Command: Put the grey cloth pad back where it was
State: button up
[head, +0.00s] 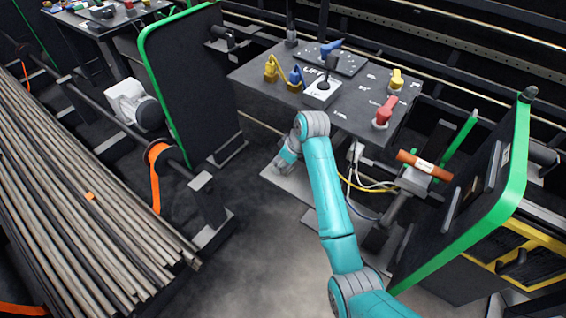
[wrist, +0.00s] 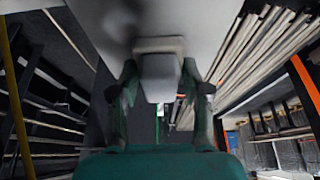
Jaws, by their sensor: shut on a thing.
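My gripper (wrist: 163,88) is shut on a pale grey block, which I take to be the grey cloth pad (wrist: 158,70); its two fingers press on either side of it. A broad pale grey surface fills the top of the wrist view right behind the block, and I cannot tell whether they are joined. In the head view my gripper (head: 285,160) is low, in front of the dark table's left front side and over a pale grey plate. The pad cannot be made out clearly there.
Green-edged panels stand left (head: 190,80) and right (head: 480,190). Long rods (head: 75,190) lie at the left. Cables hang below the table; open floor lies between.

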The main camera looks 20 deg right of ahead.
jog(key=o, duration=1.2)
jog(key=shift+f, duration=0.1)
jog(key=v, duration=1.2)
